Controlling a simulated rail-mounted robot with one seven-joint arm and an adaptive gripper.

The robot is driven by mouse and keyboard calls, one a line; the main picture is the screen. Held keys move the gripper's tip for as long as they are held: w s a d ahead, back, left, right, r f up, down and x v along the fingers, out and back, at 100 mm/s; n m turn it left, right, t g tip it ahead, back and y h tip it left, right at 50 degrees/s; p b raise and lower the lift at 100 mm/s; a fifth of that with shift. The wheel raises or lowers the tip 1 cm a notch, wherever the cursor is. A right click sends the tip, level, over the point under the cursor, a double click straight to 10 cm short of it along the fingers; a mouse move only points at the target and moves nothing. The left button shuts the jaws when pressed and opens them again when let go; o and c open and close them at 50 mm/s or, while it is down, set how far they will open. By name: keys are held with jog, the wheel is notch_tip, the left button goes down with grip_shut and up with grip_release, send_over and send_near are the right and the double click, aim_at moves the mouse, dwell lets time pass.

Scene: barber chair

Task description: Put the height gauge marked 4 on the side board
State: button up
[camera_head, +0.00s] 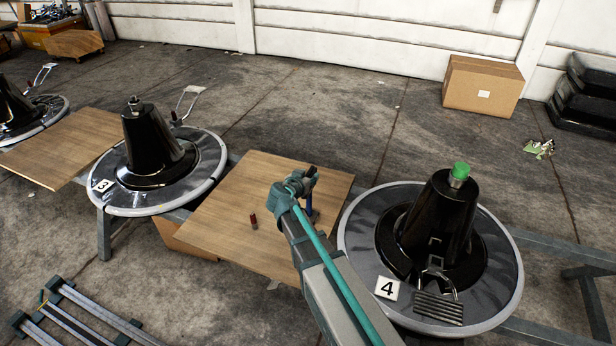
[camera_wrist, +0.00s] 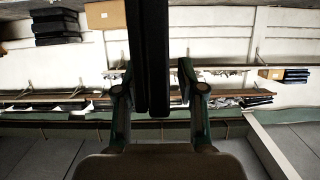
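A black cone on a round grey base (camera_head: 505,265) stands at right, beside a plate marked 4 (camera_head: 387,288). A green cap (camera_head: 461,170) tops the cone. I cannot tell which part is the height gauge. The wooden side board (camera_head: 225,225) lies left of this base. My gripper (camera_head: 311,174) is over the board's right part, apart from the cone. In the wrist view, a long dark bar (camera_wrist: 150,60) shows between my gripper's two fingers (camera_wrist: 157,75). I cannot tell whether it is held or whether the fingers are open or shut.
A small dark red cylinder (camera_head: 253,221) stands on the board, and a blue piece (camera_head: 309,205) shows beside my wrist. A similar base marked 3 (camera_head: 102,186) is at left. A cardboard box (camera_head: 482,87) stands by the wall. The board's upper left is bare.

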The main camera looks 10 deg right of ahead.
jog(key=v, duration=1.2)
jog(key=shift+w, duration=0.1)
